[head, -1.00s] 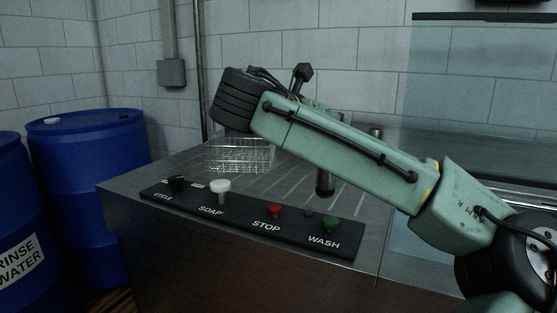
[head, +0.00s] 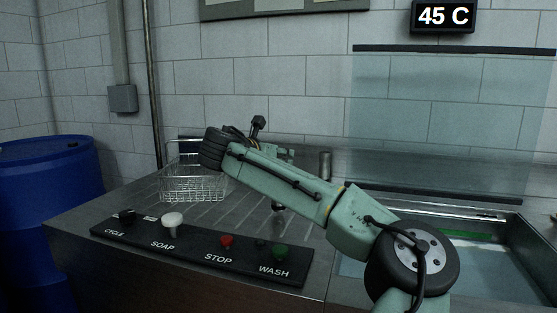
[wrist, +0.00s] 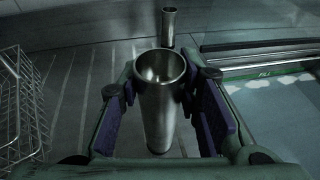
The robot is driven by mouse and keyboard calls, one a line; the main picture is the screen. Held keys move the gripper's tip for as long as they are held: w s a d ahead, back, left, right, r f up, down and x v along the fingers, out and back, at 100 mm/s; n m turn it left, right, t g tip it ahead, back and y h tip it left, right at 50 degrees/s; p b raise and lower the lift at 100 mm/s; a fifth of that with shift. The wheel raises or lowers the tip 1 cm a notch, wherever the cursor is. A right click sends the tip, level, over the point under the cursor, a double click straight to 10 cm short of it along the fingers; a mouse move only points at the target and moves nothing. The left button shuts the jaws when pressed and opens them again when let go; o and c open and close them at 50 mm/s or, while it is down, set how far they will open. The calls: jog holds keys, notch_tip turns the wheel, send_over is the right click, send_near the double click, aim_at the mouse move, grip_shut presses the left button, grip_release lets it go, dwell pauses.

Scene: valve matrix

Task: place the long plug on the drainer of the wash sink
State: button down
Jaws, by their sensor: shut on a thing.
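The long plug (wrist: 158,115) is a hollow metal cylinder, upright between the purple-padded fingers of my gripper (wrist: 163,88) in the wrist view. My gripper is shut on it. In the head view the lower end of the plug (head: 279,206) shows below my arm, over the grooved drainer (head: 150,197) left of the sink. I cannot tell whether the plug touches the drainer. The wash sink (head: 450,262) lies to the right.
A second metal cylinder (head: 325,165) stands behind the held one, also in the wrist view (wrist: 168,27). A wire basket (head: 192,186) stands left on the drainer. The button panel (head: 195,249) runs along the front. A glass screen (head: 450,120) rises behind the sink.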

jog(key=shift+f, duration=0.55)
jog(key=shift+f, duration=0.15)
jog(key=c, duration=1.2)
grip_release()
jog(key=b+v, duration=0.2)
jog(key=v, duration=1)
